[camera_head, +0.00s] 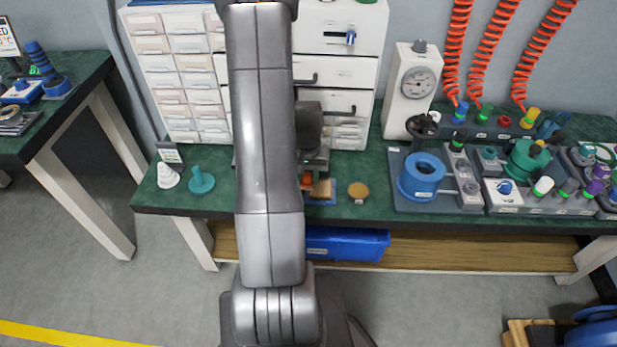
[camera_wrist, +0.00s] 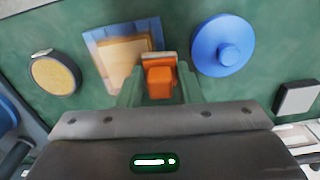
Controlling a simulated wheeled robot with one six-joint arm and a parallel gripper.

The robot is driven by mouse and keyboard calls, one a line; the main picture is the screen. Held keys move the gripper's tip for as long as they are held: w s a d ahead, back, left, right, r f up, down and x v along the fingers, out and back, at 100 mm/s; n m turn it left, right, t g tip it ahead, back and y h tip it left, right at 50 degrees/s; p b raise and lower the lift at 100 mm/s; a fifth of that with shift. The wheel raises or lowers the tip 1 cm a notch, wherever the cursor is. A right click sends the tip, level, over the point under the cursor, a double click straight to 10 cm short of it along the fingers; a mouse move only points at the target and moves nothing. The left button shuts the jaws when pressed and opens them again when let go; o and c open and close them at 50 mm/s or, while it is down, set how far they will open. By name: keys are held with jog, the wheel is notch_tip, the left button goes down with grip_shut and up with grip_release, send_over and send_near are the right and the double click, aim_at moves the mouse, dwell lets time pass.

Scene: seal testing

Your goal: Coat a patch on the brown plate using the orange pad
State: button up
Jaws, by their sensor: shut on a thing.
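My gripper (camera_wrist: 160,88) is shut on the orange pad (camera_wrist: 160,80), which stands between its two green-grey fingers. In the head view the orange pad (camera_head: 307,181) shows just right of my arm. The brown plate (camera_wrist: 118,62) looks pale tan and lies on a blue base (camera_wrist: 95,37). It is directly left of the pad in the wrist view, and right of it in the head view (camera_head: 322,187). The pad is close to the plate's edge; I cannot tell whether they touch. My arm hides part of this area in the head view.
A round tan-topped dish (camera_wrist: 54,75) lies beyond the plate. A blue disc with a knob (camera_wrist: 223,46) is on the pad's other side, near a pale block (camera_wrist: 297,98). Drawers (camera_head: 340,70) stand behind. A blue ring fixture (camera_head: 421,176) stands to the right on the green bench.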

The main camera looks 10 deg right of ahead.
aim_at(307, 175)
notch_tip(307, 175, up, 4)
jog(key=shift+f+p, duration=0.2)
jog(key=shift+p, duration=0.85)
jog(key=shift+r+p, duration=1.7)
jog(key=shift+r, duration=0.65)
